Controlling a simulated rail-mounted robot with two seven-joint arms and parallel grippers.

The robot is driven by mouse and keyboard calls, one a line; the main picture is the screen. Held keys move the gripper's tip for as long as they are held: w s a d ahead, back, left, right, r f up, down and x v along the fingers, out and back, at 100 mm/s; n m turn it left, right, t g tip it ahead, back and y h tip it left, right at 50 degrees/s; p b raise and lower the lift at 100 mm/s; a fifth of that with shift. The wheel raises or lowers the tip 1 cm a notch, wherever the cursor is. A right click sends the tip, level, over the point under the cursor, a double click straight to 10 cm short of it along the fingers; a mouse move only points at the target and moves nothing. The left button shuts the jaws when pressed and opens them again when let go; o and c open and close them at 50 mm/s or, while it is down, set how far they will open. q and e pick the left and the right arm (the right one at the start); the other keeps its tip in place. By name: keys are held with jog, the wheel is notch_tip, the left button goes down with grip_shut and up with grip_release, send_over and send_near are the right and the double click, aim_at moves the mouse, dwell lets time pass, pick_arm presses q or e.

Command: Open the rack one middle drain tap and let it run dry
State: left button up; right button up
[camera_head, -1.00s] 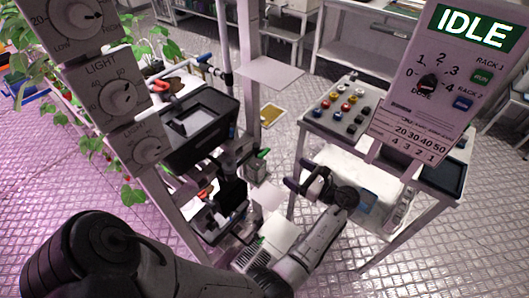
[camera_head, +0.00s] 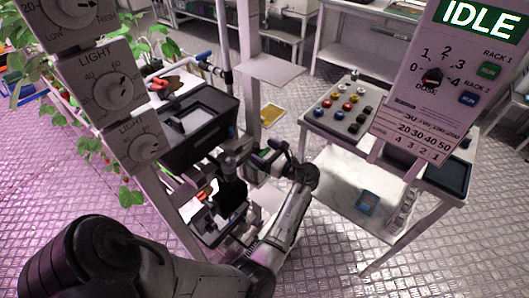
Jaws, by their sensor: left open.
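My left arm comes in from the lower left and bends back toward the rack. Its dark left gripper (camera_head: 214,190) points down and left beside the rack post, below the black tank (camera_head: 205,125); it is open. A small orange-red piece (camera_head: 203,196), perhaps a tap handle, shows right by the gripper. Whether they touch I cannot tell. A black tray (camera_head: 212,238) lies below it. The wrist and post hide part of this area. My right gripper is not in view.
Dial panels (camera_head: 119,89) stand close at the left, with berry plants (camera_head: 130,193) behind. A white post (camera_head: 249,90) rises beside the tank.

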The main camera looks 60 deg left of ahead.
pick_arm(q)
jog(key=shift+c, duration=0.2)
jog(key=c, duration=0.9)
